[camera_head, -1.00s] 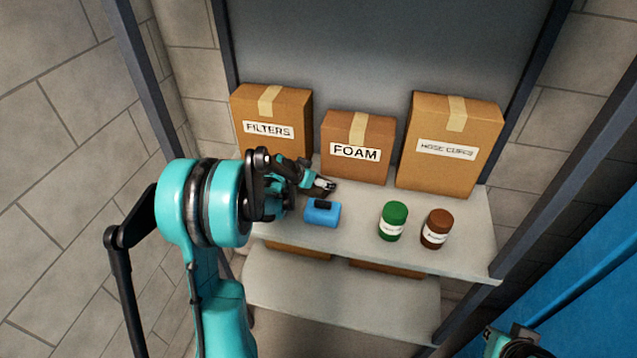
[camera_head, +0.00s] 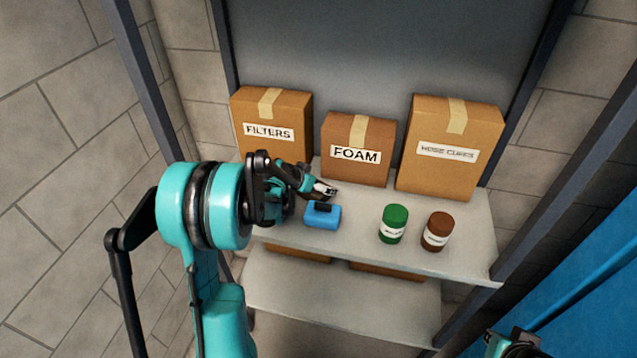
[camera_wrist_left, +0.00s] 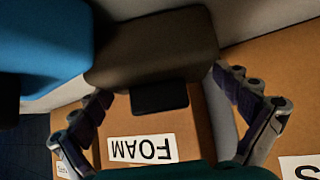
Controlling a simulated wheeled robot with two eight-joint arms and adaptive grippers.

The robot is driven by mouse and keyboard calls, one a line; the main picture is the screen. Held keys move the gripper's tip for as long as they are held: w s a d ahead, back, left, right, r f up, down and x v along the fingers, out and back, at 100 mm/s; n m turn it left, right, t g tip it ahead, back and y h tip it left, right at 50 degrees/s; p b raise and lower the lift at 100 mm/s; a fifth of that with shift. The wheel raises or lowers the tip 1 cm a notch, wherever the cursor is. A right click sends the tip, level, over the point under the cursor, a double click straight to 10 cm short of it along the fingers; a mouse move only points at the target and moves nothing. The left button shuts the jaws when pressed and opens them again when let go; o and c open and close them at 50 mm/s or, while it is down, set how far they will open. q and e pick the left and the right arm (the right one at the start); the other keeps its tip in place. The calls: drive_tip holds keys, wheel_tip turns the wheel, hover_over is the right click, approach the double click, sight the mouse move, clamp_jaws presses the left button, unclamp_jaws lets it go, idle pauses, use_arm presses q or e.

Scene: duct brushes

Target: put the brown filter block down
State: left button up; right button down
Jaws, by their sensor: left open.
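The brown filter block (camera_wrist_left: 150,45) shows large and dark in the left wrist view, with a black grip piece (camera_wrist_left: 159,97) facing me. My left gripper (camera_wrist_left: 163,86) is open, its two fingers apart on either side of the grip piece. I cannot tell whether a finger touches the block. In the head view my left gripper (camera_head: 323,191) is just above and behind the blue block (camera_head: 322,217), before the FOAM box; the brown block is not clearly visible there. My right gripper's fingers are not in view.
The FILTERS box (camera_head: 262,105), FOAM box (camera_head: 355,175) and hose box (camera_head: 447,115) line the back of the upper shelf (camera_head: 350,245). A green jar (camera_head: 393,218) and brown jar (camera_head: 438,228) stand at the right. The shelf between blue block and green jar is clear.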

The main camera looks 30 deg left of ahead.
use_arm(q)
drive_tip(key=p+v, duration=0.3)
drive_tip(key=v, duration=0.8)
drive_tip(key=s+d+r+g, duration=0.1)
drive_tip(key=s+d+r, duration=0.3)
drive_tip(key=s+d, duration=0.65)
drive_tip(key=s+d+n+g+y, duration=0.1)
drive_tip(key=s+d, duration=0.7)
drive_tip(key=s, duration=0.3)
drive_tip(key=shift+s+d+f+n, duration=0.2)
drive_tip(key=shift+s+f+n, duration=0.05)
drive_tip(key=shift+f+n, duration=0.15)
drive_tip(key=shift+b, duration=0.3)
